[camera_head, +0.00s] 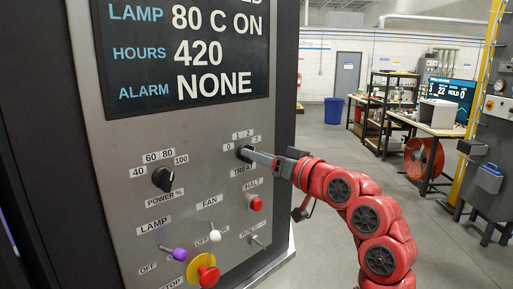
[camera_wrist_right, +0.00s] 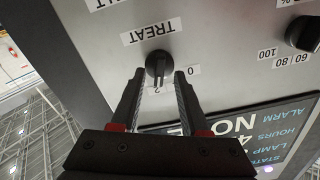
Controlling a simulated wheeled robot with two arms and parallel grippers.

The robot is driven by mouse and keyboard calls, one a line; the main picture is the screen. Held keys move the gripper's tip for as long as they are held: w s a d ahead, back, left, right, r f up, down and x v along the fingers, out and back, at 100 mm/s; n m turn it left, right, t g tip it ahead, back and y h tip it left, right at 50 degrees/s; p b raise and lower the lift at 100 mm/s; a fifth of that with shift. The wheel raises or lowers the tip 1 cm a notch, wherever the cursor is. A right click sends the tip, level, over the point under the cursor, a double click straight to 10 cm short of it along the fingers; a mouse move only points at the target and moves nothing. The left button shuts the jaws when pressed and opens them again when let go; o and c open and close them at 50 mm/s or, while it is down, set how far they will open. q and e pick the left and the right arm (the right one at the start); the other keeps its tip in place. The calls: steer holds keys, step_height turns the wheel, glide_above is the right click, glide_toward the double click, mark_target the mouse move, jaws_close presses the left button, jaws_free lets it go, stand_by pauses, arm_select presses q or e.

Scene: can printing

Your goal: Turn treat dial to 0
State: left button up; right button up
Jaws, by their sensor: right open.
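My right gripper (camera_wrist_right: 160,76) is open, with one fingertip on each side of the dial. Whether the fingers touch it cannot be told. The 0 mark (camera_wrist_right: 191,71) shows beside one finger; other marks are partly hidden. In the head view my right gripper (camera_head: 258,155) reaches the dial from the right and largely covers it. The dial's exact pointing is unclear. My left gripper is not in view.
Near the dial are the power dial (camera_head: 163,179), the red halt button (camera_head: 256,203), the fan switch (camera_head: 214,234), the purple lamp switch (camera_head: 179,254) and the red stop button (camera_head: 208,273). The display (camera_head: 185,55) is above.

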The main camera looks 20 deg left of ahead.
steer(key=shift+w+a, duration=0.25)
steer(key=shift+a, duration=0.15)
jaws_close()
steer(key=shift+s+a+f+n+b, duration=0.1)
steer(key=shift+s+n+b, duration=0.05)
steer(key=shift+n+b, duration=3.35)
steer(key=shift+s+a+f+n+b, duration=0.1)
steer(key=shift+n+b, duration=2.35)
steer(key=shift+n, duration=1.95)
